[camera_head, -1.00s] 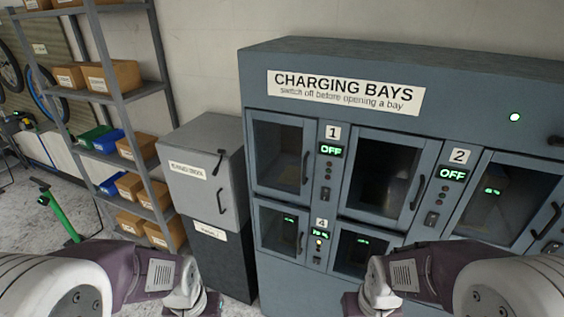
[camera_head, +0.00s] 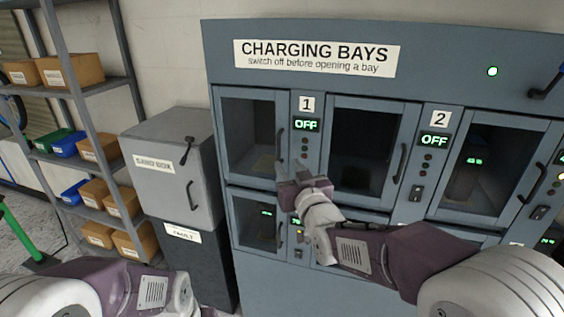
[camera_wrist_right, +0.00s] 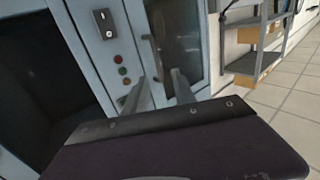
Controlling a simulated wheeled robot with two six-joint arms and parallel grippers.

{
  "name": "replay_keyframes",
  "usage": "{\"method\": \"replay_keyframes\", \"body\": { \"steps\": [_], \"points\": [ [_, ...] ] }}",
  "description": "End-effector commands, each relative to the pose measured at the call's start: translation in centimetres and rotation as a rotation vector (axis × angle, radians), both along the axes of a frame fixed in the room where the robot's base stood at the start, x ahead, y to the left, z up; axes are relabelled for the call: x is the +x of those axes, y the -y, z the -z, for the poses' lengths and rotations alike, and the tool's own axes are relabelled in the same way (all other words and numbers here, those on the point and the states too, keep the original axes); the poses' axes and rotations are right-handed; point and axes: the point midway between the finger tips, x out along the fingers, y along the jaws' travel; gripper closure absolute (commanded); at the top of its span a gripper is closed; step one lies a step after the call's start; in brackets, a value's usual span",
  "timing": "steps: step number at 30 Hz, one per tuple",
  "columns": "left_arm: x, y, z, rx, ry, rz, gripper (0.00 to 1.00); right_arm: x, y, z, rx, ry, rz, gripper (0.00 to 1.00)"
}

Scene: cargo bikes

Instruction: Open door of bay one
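Bay one's door (camera_head: 250,135) is the glazed upper-left door of the blue-grey cabinet and looks shut. My right gripper (camera_head: 288,170) is at the lower end of this handle. In the right wrist view its two fingers (camera_wrist_right: 162,80) are apart, with the handle (camera_wrist_right: 154,52) just beyond and between their tips; I cannot tell whether they touch it. My left arm is at the lower left, its gripper out of frame.
The middle door (camera_head: 365,150) and bay two's panel (camera_head: 434,140) are right of my right gripper. A grey box cabinet (camera_head: 165,150) stands to the left, beside shelving (camera_head: 90,85) with bins. Lower doors sit beneath my right forearm.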

Motion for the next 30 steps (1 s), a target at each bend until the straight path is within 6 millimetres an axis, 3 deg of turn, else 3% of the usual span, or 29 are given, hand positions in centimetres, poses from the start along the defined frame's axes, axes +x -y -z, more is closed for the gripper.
{"method": "replay_keyframes", "body": {
  "steps": [13, 18, 24, 25, 28, 30],
  "points": [
    [0.0, 0.0, -2.8, 0.0, 0.001, 0.0, 0.64, 7.5, -2.0, -0.3, 0.0, -0.004, 0.002, 0.68],
    [0.0, 0.0, -3.0, 0.0, 0.0, 0.0, 0.64, 8.6, -2.3, -0.1, -0.001, -0.003, 0.002, 0.68],
    [0.0, 0.0, -2.9, 0.0, 0.0, 0.0, 0.64, 8.7, -2.3, 0.0, -0.001, -0.003, 0.002, 0.68],
    [0.0, 0.0, -2.9, 0.0, 0.0, 0.0, 0.64, 8.7, -2.3, 0.0, -0.001, -0.003, 0.002, 0.71],
    [0.0, 0.0, -2.9, 0.0, 0.0, 0.0, 0.64, 8.7, -2.3, 0.0, -0.001, -0.003, 0.002, 0.98],
    [0.0, 0.0, -2.9, 0.0, 0.0, 0.0, 0.64, 8.7, -2.3, 0.0, -0.001, -0.003, 0.002, 1.0]
  ]
}}
